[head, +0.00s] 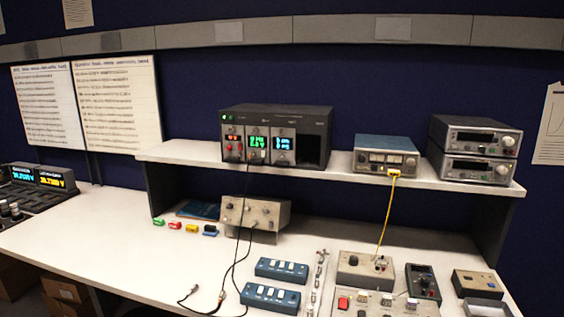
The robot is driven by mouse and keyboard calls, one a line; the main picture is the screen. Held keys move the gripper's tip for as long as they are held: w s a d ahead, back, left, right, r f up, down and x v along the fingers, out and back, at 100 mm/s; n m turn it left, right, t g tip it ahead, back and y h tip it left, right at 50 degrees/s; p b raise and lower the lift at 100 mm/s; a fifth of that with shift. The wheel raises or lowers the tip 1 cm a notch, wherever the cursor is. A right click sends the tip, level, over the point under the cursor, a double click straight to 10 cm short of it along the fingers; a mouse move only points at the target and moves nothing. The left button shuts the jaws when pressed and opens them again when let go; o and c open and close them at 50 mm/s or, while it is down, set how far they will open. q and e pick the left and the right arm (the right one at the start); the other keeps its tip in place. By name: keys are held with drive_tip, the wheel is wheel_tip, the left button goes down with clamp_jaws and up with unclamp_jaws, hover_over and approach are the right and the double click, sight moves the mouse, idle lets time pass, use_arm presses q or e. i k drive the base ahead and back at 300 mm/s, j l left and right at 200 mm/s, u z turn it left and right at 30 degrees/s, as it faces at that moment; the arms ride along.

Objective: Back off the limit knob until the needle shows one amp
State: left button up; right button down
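No needle meter can be made out at this size, and I cannot tell which knob is the limit knob. A black rack unit (312,122) on the shelf has three modules with lit red, green and blue displays. Below the shelf stands a beige box with several knobs (256,213), with black leads running down from it. A grey box with a knob on top (365,270) sits at the front right, joined by a yellow cable (386,215) to a blue-grey instrument (386,156) on the shelf. Neither of my grippers is in view.
Two stacked silver instruments (474,145) stand on the shelf's right end. Two blue switch boxes (282,270), a dark handheld-size device (422,284) and a panel with red and white buttons (383,303) crowd the front right. The white bench (130,237) is mostly clear on the left.

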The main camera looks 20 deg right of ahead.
sight(411, 161)
drive_tip(key=z, duration=1.25)
drive_tip(key=i+l+u, duration=0.1)
drive_tip(key=l, duration=0.6)
drive_tip(key=l+u, duration=0.1)
drive_tip(key=l, duration=0.6)
drive_tip(key=i, duration=0.05)
